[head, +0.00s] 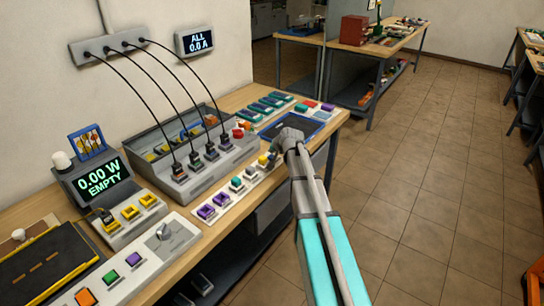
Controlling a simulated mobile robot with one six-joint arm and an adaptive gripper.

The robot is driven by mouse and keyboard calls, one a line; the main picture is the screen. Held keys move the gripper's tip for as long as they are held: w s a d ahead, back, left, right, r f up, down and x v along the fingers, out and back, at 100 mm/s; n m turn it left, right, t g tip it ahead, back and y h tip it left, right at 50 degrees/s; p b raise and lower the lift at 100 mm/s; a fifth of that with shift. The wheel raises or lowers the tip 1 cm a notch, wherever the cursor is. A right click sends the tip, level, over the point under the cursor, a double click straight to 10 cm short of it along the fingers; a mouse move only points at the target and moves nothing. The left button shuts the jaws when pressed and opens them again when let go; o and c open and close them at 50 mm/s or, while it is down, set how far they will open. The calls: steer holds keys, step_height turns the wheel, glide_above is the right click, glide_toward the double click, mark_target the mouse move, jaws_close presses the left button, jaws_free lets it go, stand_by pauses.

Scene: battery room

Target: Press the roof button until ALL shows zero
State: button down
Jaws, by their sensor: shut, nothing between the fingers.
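The wall display (195,40) reads "ALL 0.0 A". My gripper (268,162) is shut and empty, low over the far end of this strip beside a yellow button (263,159). I cannot tell whether the fingertips touch it. Any marks on the buttons are too small to read, so I cannot tell which one is the roof button. My gripper and wrist hide part of the strip's far end.
A grey charging tray (205,160) has black cables rising to a wall box (108,47). A red knob (238,133) stands near it. A meter (100,178) reads "0.00 W EMPTY". A control panel (145,262) is at front left. The tiled floor at right is clear.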

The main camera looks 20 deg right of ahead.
mark_target(272, 157)
steer(key=shift+r, duration=0.15)
steer(key=shift+r+p, duration=2.4)
steer(key=shift+p, duration=0.15)
steer(key=shift+f, duration=0.1)
